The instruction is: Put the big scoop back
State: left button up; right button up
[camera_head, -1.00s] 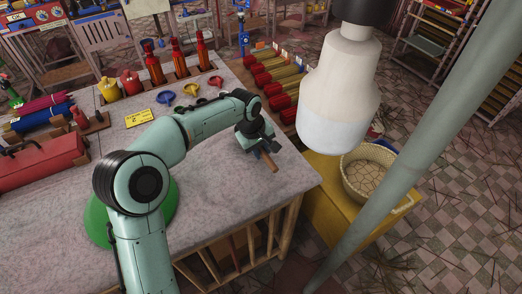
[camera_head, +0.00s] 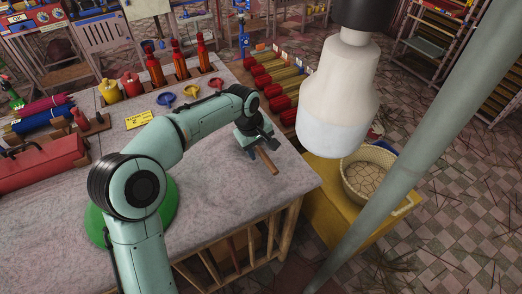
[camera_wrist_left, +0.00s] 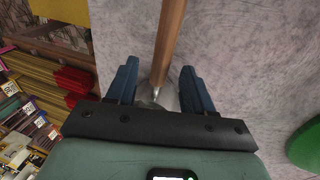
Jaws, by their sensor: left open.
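A scoop with a brown wooden handle (camera_head: 266,161) lies at the right side of the stone-topped table. In the left wrist view its handle (camera_wrist_left: 169,35) runs up from a metal neck between the fingers. The scoop's metal end is mostly hidden behind my gripper. My left gripper (camera_head: 255,147) is low over the table at the scoop. In the wrist view its blue fingers (camera_wrist_left: 159,72) stand apart on either side of the metal neck, with gaps on both sides. My right gripper is not in view.
Small blue, yellow and red dishes (camera_head: 191,91) and a yellow card (camera_head: 138,119) lie farther back on the table (camera_head: 235,200). Red bottles (camera_head: 179,62) stand in a rack behind. A red box (camera_head: 40,163) is at left. A basket (camera_head: 368,180) sits on a yellow stand beyond the right edge.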

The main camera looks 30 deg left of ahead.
pick_arm(q)
jog(key=p+v, duration=0.1)
jog(key=v, duration=0.8)
jog(key=shift+r, duration=0.4)
jog(key=shift+s+f, duration=0.1)
jog(key=shift+s, duration=0.05)
